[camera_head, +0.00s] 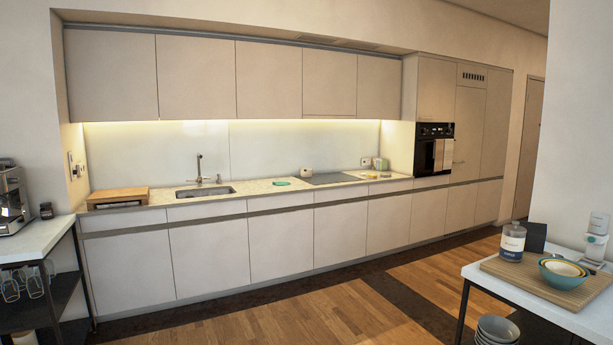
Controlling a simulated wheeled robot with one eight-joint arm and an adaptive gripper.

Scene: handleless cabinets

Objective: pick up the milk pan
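I cannot make out a milk pan for certain in the head view. A small pale object (307,172) stands on the long counter (250,187) beside the dark hob (330,178); it is too small to identify. A few small items, one of them greenish (381,164), stand at the back of the counter right of the hob. My gripper is not in view.
A sink (205,191), a wooden board (118,195) and a teal item (281,183) are on the counter. A side table with a tray (520,272), bowls (563,271) and a jar (513,242) stands at right, a coffee-machine table (40,236) at left. The wooden floor (300,325) between is clear.

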